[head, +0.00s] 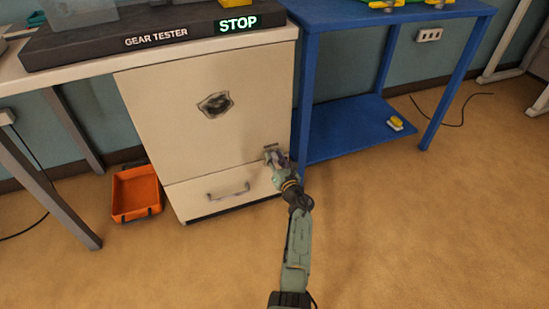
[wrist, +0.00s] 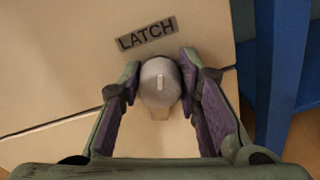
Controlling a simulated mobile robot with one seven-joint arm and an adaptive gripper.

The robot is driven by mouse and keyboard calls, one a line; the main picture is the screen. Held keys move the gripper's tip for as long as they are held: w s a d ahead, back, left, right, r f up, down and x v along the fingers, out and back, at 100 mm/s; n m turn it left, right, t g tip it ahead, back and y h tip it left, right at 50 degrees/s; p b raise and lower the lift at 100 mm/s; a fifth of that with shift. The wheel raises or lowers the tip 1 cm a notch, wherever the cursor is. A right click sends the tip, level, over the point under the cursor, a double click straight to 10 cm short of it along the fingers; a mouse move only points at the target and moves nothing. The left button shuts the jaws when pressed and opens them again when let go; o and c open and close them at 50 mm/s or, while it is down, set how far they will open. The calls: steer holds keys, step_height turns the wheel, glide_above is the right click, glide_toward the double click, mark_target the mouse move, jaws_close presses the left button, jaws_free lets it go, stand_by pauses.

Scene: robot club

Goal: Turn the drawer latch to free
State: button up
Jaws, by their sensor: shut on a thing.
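The drawer latch (wrist: 161,84) is a round grey knob with a pale line mark across it, on the cream cabinet front under a "LATCH" label (wrist: 147,34). My gripper (wrist: 160,88) is shut on the knob, with a purple-padded finger on each side. In the wrist view the mark points nearly straight up the picture. In the head view my gripper (head: 272,158) is at the cabinet's right side, above the drawer (head: 222,196), and mostly hides the knob. The drawer has a dark bar handle (head: 228,191) and looks closed.
A blue table (head: 350,125) with a low shelf stands close to the right of the cabinet. An orange bin (head: 136,193) sits on the floor at left. A gear tester (head: 150,35) with a lit "STOP" sign is on top. The floor in front is clear.

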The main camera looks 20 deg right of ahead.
steer(key=m+p, duration=0.1)
steer(key=m, duration=0.5)
steer(key=shift+d+r, duration=0.1)
steer(key=shift+r, duration=0.05)
steer(key=m+p, duration=0.1)
steer(key=m, duration=0.3)
steer(key=shift+w+m, duration=0.1)
steer(key=shift+m, duration=0.3)
steer(key=shift+m+p, duration=0.45)
steer(key=shift+m, duration=0.95)
steer(key=shift+f, duration=0.2)
steer(key=o, duration=1.1)
steer(key=shift+f, duration=0.1)
